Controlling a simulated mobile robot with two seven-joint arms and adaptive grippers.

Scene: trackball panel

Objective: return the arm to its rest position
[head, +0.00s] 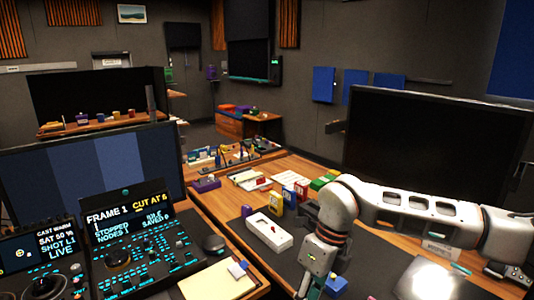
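My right arm, white with dark and copper bands, comes in from the right across the desk and bends down in the lower middle of the head view. Its lower end, with my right gripper (310,285), is at the bottom edge over the dark desk mat. The fingers are too small and cut off to tell whether they are open or shut. The trackball panel (125,255), with its lit screen, stands to the left, well apart from the arm. My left gripper is not in view.
A white tray (268,233) lies on the desk left of my arm. A notepad (217,281) and black mouse (213,243) lie beside the panel. Small coloured boxes (276,204) stand behind the tray. A large dark monitor (430,145) stands behind my arm.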

